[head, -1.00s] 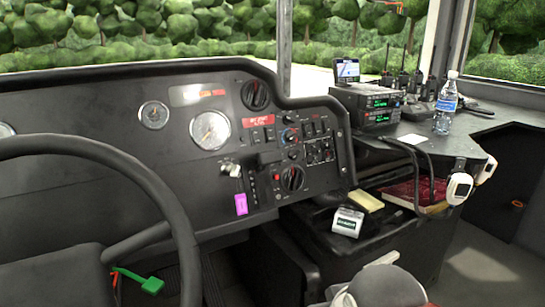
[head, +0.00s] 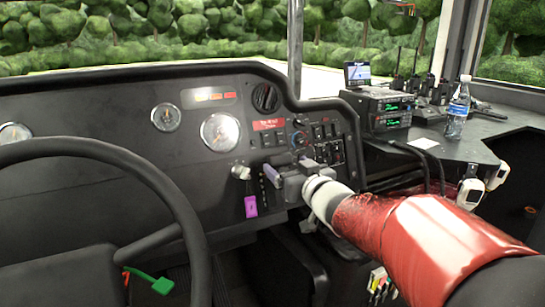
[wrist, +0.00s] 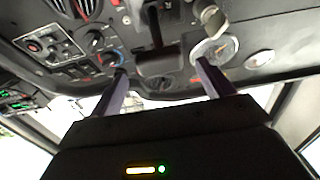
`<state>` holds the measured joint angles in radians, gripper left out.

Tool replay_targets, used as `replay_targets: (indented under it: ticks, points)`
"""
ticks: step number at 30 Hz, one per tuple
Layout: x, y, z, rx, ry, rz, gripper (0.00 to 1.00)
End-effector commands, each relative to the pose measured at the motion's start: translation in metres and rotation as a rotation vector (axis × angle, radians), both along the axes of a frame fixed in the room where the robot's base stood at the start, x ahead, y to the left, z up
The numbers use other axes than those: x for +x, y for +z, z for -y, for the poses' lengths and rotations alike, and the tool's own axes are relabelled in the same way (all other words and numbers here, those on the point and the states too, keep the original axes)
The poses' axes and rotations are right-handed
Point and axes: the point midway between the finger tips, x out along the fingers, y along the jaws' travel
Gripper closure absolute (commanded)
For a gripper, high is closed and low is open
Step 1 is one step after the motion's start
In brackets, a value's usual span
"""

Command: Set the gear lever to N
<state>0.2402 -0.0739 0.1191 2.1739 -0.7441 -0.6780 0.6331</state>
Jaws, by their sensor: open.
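The gear lever (wrist: 162,64) has a wide black handle and shows in the wrist view, in front of a dark slot in the dashboard. My gripper (wrist: 161,70) is open, with one finger on each side of the handle in that picture. I cannot tell whether the fingers touch it. In the head view my gripper (head: 286,172) is at the dashboard, and it hides most of the lever. The marked strip beside the lever (head: 262,193) shows at its left, but its letters are too small to read.
A key with a purple tag (head: 251,206) hangs left of the lever. Knobs and switches (head: 327,140) sit close on its right. The steering wheel (head: 165,185) is at left. Radios (head: 385,108) and a water bottle (head: 458,108) stand on the right shelf.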

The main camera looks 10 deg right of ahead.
Motion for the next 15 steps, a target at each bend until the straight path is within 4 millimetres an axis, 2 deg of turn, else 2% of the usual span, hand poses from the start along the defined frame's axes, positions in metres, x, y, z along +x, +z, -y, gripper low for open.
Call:
replay_targets:
  ticks: [9, 15]
  points:
    - [0.047, -0.001, -0.015, 0.002, -0.001, -0.002, 0.2]
    - [0.065, 0.0, -0.021, 0.001, -0.002, -0.001, 0.2]
